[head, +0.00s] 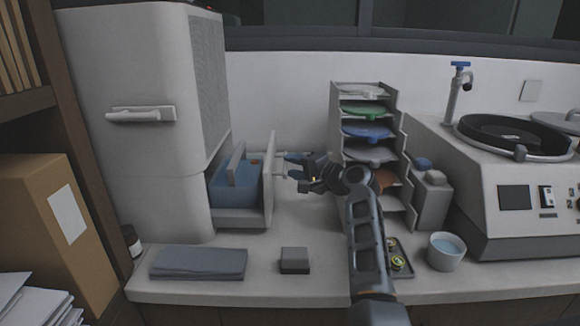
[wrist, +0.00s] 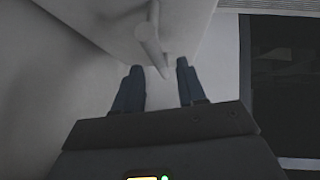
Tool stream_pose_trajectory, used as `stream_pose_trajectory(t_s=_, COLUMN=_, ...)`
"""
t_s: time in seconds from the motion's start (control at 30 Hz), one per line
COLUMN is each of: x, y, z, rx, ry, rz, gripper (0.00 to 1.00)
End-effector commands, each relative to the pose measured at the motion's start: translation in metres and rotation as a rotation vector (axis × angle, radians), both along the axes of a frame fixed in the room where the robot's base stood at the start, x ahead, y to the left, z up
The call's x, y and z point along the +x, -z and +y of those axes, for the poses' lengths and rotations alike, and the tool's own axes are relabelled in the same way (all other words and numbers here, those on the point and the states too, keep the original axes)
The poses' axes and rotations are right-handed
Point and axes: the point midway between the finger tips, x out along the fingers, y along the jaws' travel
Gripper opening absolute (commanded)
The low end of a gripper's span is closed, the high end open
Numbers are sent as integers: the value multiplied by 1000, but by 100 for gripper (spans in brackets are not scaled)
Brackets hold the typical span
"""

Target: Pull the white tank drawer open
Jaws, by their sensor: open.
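The white tank drawer (head: 269,185) stands pulled out from the right side of the tall white cabinet, with a blue tank (head: 236,190) inside it. My gripper (head: 291,167) is just right of the drawer's front panel, fingers pointing left at it. In the wrist view, my gripper (wrist: 159,68) is open. A pale bar handle (wrist: 150,42) on the panel reaches toward the gap between the fingertips. I cannot tell whether the fingers touch the handle.
A rack of coloured discs (head: 366,131) stands close behind my gripper. A grey folded cloth (head: 199,263), a small dark-topped block (head: 294,260) and a white bowl (head: 446,251) lie along the counter's front. The counter just in front of the drawer is clear.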

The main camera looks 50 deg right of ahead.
Motion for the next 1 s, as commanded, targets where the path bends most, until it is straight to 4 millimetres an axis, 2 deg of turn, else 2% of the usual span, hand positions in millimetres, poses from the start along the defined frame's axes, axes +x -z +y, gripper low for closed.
stream_pose_trajectory(t_s=0.1, x=-22, y=-1, z=2, rx=-2, ry=2, rz=2, gripper=40)
stream_pose_trajectory(t_s=0.23, x=-40, y=-4, z=5, rx=-1, ry=1, rz=1, gripper=40)
stream_pose_trajectory(t_s=0.5, x=-56, y=-7, z=7, rx=1, ry=1, rz=1, gripper=40)
stream_pose_trajectory(t_s=0.8, x=-53, y=-12, z=8, rx=1, ry=-6, rz=-2, gripper=40)
stream_pose_trajectory(t_s=0.87, x=-45, y=-22, z=13, rx=2, ry=-24, rz=-6, gripper=40)
stream_pose_trajectory(t_s=1.0, x=-16, y=-67, z=29, rx=-4, ry=-104, rz=-14, gripper=40)
